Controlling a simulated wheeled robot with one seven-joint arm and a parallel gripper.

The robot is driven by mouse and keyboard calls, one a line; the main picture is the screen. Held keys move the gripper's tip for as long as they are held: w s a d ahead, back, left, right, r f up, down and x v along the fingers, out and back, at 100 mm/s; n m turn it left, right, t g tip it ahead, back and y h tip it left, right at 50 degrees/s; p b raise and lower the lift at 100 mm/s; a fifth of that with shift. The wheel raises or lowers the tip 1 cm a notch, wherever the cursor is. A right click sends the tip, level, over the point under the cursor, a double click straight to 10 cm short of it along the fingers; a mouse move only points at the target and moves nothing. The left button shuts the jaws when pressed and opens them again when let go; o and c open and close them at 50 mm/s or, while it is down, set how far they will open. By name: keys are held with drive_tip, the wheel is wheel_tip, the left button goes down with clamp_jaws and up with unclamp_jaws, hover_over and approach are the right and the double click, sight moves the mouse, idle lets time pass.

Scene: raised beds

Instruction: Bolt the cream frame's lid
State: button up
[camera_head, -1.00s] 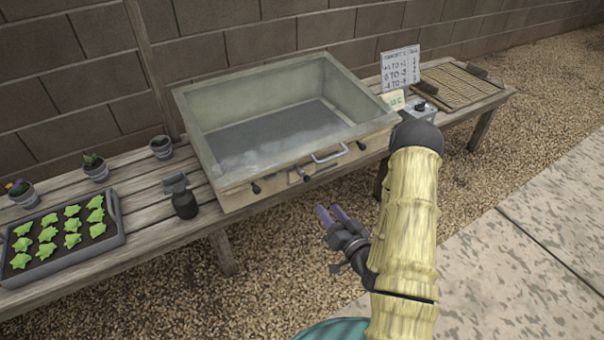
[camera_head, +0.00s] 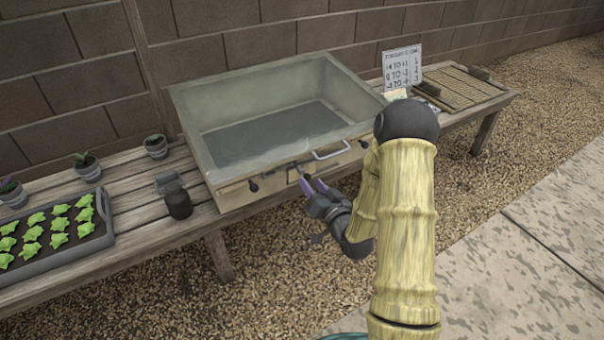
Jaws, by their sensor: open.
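The cream frame (camera_head: 234,196) is a box on the wooden bench, with a grey-green rimmed lid (camera_head: 199,150) that appears to lie down on it; its see-through middle shows the dark inside. A pale handle (camera_head: 330,153) is on the front edge. A small metal bolt (camera_head: 293,174) sits on the front face left of the handle, with a dark knob (camera_head: 253,186) further left and another (camera_head: 363,143) at the right. My gripper (camera_head: 314,185), with purple fingertips, is open and empty just in front of the bolt. Whether it touches the bolt, and the bolt's exact position, I cannot tell.
A printed sign (camera_head: 402,68) and a slatted panel (camera_head: 463,88) are at right. Gravel lies in front of the bench.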

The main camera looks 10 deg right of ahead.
sight(303, 172)
drive_tip(key=b+x, duration=0.1)
drive_tip(key=x, duration=0.6)
drive_tip(key=shift+w, duration=0.2)
clamp_jaws()
